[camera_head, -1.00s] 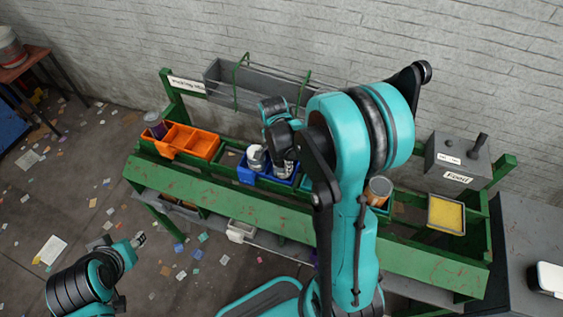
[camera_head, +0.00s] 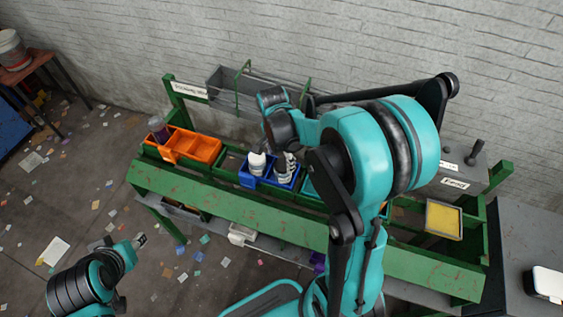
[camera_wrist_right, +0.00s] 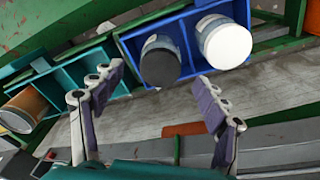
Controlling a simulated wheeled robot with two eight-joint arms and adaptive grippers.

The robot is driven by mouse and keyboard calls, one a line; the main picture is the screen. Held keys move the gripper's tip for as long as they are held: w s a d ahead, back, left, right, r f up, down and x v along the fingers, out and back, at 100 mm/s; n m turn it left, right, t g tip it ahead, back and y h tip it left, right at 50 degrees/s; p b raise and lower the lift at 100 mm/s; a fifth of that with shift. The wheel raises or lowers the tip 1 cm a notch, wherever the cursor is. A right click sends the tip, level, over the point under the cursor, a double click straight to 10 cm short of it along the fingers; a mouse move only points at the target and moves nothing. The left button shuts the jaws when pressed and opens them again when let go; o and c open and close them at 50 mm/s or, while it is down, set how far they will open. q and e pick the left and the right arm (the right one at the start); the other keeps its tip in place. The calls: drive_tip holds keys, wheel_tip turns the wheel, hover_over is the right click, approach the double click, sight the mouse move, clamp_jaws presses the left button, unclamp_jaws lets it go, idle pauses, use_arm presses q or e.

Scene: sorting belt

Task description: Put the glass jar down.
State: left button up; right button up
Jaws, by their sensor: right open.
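A jar with a dark lid (camera_wrist_right: 160,62), which I take to be the glass jar, stands in a blue bin (camera_wrist_right: 128,42) in the right wrist view. A white-lidded container (camera_wrist_right: 226,42) stands beside it in the same bin, and shows in the head view too (camera_head: 257,163). My right gripper (camera_wrist_right: 160,75) is open, its fingers apart on either side of the dark lid, without visible contact. In the head view my right gripper (camera_head: 284,160) is over the right part of the blue bin and partly hides the jar. My left gripper (camera_head: 140,241) hangs low at left, away from the bins; its jaws are too small to read.
An orange bin (camera_head: 205,146) with a dark purple jar (camera_head: 158,128) is left on the green rack (camera_head: 225,207). A yellow tray (camera_head: 443,219) is at right. A grey trough and bars stand behind.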

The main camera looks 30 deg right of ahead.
drive_tip(key=r+p, duration=0.1)
drive_tip(key=r, duration=0.4)
drive_tip(key=shift+a, duration=0.2)
drive_tip(key=s+a+r+n+t, duration=0.3)
drive_tip(key=s+a+n, duration=0.1)
drive_tip(key=n, duration=0.4)
drive_tip(key=s+a+r+n+t+y, duration=0.1)
drive_tip(key=s+a+r+n+t, duration=0.3)
drive_tip(key=s+n, duration=0.3)
drive_tip(key=shift+a+r+n, duration=0.25)
drive_tip(key=shift+a+n, duration=0.4)
drive_tip(key=shift+n, duration=0.05)
drive_tip(key=shift+w, duration=0.1)
